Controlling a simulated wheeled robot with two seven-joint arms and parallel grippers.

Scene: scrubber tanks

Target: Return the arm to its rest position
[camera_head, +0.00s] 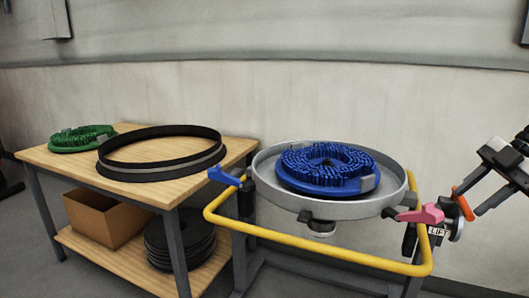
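My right gripper (481,183) is at the right edge. Its two fingers are spread apart with nothing visible between them. It is close to an orange-red lever (462,203) beside a label reading LIFT, and I cannot tell whether it touches it. A blue brush disc (326,170) lies in the round grey pan (395,196) of the scrubber deck. No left gripper shows clearly.
A yellow rail (330,256) runs around the pan's front, with a blue lever (224,176) and a pink lever (420,215). A wooden table (150,192) holds a green brush disc (82,139) and a black ring (160,172). A cardboard box (104,217) and stacked black discs (180,246) sit below.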

